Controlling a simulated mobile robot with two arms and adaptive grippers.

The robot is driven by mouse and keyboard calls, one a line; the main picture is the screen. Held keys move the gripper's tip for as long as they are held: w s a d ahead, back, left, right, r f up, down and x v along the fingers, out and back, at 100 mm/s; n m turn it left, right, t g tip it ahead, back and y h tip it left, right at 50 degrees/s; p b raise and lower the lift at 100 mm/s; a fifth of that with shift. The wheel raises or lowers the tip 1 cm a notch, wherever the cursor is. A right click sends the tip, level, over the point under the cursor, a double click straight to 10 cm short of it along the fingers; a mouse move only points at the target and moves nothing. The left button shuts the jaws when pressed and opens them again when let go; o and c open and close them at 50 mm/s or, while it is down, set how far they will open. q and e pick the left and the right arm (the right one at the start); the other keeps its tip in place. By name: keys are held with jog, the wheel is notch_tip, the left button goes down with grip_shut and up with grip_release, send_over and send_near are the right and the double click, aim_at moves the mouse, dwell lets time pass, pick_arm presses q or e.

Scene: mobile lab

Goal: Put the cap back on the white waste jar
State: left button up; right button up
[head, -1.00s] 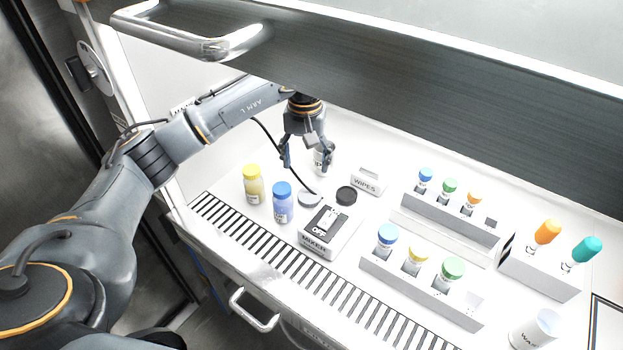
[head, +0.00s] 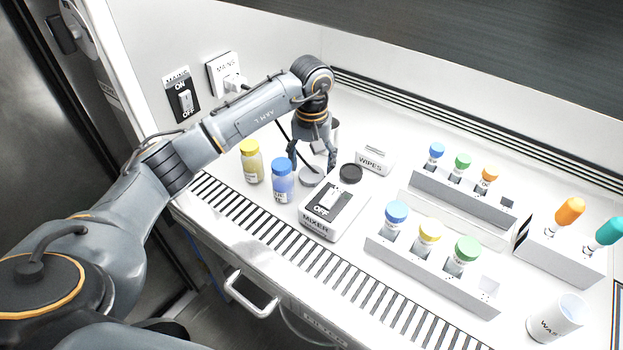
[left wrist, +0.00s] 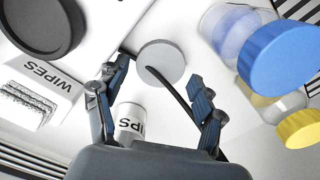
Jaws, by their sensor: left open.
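The white waste jar (head: 557,318) stands at the front right of the bench in the head view, its top seeming uncapped. A flat light-grey round cap (head: 311,177) lies on the bench left of the mixer; it also shows in the left wrist view (left wrist: 160,62). My left gripper (head: 312,166) is open and empty above this cap, pointing down. In the left wrist view its fingers (left wrist: 160,73) spread on both sides of the cap, with no clear contact. My right gripper is not in view.
A blue-capped bottle (head: 283,182) and a yellow-capped bottle (head: 251,162) stand left of the cap. The mixer (head: 335,211) with a black round top, the wipes box (head: 374,160) and a white jar marked TIPS (left wrist: 131,122) are close by. Vial racks (head: 430,272) fill the right.

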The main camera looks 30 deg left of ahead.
aim_at(311, 174)
pick_arm(q)
jog(key=shift+f, duration=0.95)
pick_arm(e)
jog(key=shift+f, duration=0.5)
pick_arm(q)
jog(key=shift+r, duration=0.1)
jog(key=c, duration=0.5)
jog(key=shift+c, duration=0.2)
notch_tip(311, 174, up, 10)
jog(key=p, duration=0.5)
jog(key=shift+s+r+p, duration=0.15)
jog(key=shift+s+p, duration=0.05)
jog(key=shift+p, duration=0.1)
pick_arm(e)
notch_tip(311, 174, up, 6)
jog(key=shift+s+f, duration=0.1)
